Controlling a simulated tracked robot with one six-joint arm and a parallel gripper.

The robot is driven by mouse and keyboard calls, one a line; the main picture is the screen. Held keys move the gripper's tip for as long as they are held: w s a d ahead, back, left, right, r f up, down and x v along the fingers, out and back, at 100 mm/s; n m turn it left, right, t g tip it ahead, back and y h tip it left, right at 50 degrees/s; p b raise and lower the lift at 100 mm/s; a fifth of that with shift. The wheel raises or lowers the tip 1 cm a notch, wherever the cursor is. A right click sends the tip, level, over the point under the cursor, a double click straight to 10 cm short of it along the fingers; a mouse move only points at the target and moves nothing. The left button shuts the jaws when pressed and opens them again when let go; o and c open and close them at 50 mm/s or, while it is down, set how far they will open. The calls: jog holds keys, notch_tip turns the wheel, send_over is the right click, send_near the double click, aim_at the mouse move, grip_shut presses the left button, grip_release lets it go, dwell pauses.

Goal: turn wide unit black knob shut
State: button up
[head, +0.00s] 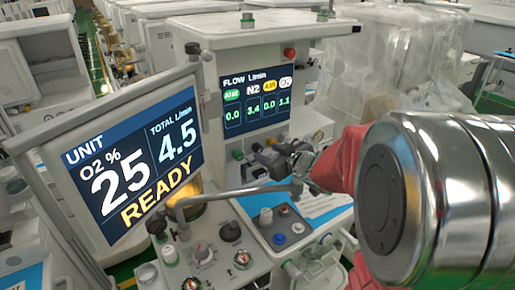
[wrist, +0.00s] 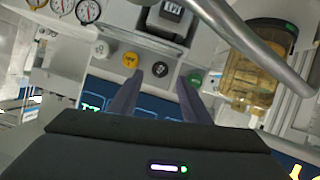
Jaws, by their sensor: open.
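The wide unit (head: 270,40) stands behind the front screen in the head view, with a lit FLOW display (head: 256,98). In the wrist view its panel shows a row of knobs. The black knob (wrist: 160,69) sits between a yellow knob (wrist: 130,60) and a green knob (wrist: 194,78). My gripper (wrist: 158,77) is open, its two fingers apart and pointing at the black knob. The knob lies between the fingertips as seen here; I cannot tell whether they touch it. In the head view my gripper (head: 262,160) is at the panel below the display, and the black knob cannot be made out clearly.
A bent grey metal tube (head: 225,195) crosses below my gripper and also passes near it in the wrist view (wrist: 250,45). The UNIT screen (head: 125,155) stands at left. A plastic-wrapped cart (head: 385,65) is behind at right. Several more knobs lie below.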

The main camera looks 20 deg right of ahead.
aim_at(260, 149)
jog(key=shift+x, duration=2.95)
jog(key=shift+r, duration=0.1)
